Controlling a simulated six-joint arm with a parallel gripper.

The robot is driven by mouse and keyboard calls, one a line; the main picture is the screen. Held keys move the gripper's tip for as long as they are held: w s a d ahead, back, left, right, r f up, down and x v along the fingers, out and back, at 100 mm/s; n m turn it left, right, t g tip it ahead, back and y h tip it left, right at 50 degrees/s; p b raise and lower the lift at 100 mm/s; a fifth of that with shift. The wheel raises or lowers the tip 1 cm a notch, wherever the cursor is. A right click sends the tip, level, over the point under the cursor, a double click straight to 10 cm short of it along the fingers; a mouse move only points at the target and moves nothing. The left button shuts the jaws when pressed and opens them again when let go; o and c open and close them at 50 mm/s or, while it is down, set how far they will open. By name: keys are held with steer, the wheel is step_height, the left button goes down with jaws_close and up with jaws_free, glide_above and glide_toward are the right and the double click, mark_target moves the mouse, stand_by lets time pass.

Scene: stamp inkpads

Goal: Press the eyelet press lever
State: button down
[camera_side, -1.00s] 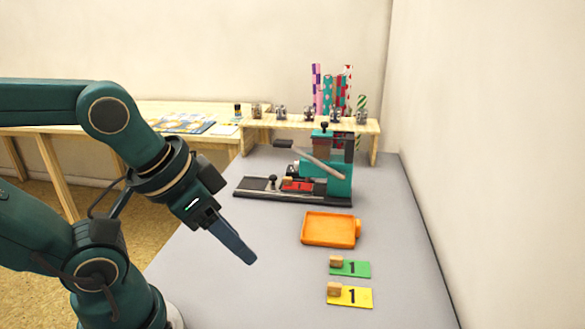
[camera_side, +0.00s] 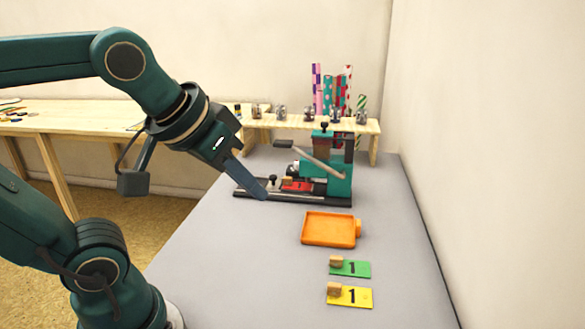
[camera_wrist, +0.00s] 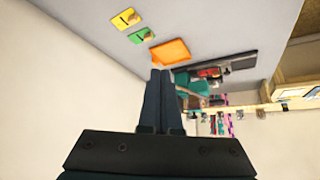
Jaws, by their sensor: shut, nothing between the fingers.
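The eyelet press (camera_side: 340,178) is a green body on a dark base at the back of the grey table. Its lever (camera_side: 313,156) is a grey bar slanting up to the left, ending in a dark pad (camera_side: 283,144). A red card (camera_side: 297,186) with a wooden block lies on the press base. My gripper (camera_side: 262,194) is shut and empty, pointing down and right. In the side view its tips overlap the left part of the press base, left of and below the lever pad; I cannot tell whether they touch.
An orange tray (camera_side: 305,241) lies in front of the press. A green card (camera_side: 361,269) and a yellow card (camera_side: 362,298), each with a wooden block, lie nearer. A wooden shelf (camera_side: 372,127) with small items stands behind. The front-left table is clear.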

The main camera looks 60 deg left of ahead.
steer(key=w+a+r+n+y, duration=0.3)
steer(key=w+a+r+n, duration=0.1)
steer(key=w+a+r, duration=0.5)
steer(key=w+a+f+n+y, duration=0.1)
steer(key=w+a+n+y, duration=0.1)
steer(key=w+a, duration=0.4)
steer(key=a+n, duration=0.1)
steer(key=a, duration=0.2)
steer(key=shift+a+f+g, duration=0.25)
steer(key=shift+g, duration=0.05)
steer(key=x, duration=1)
steer(key=shift+a+f, duration=0.2)
steer(key=shift+f, duration=0.05)
step_height(320, 180, down, 3)
steer(key=shift+d+f, duration=0.1)
steer(key=shift+f, duration=0.1)
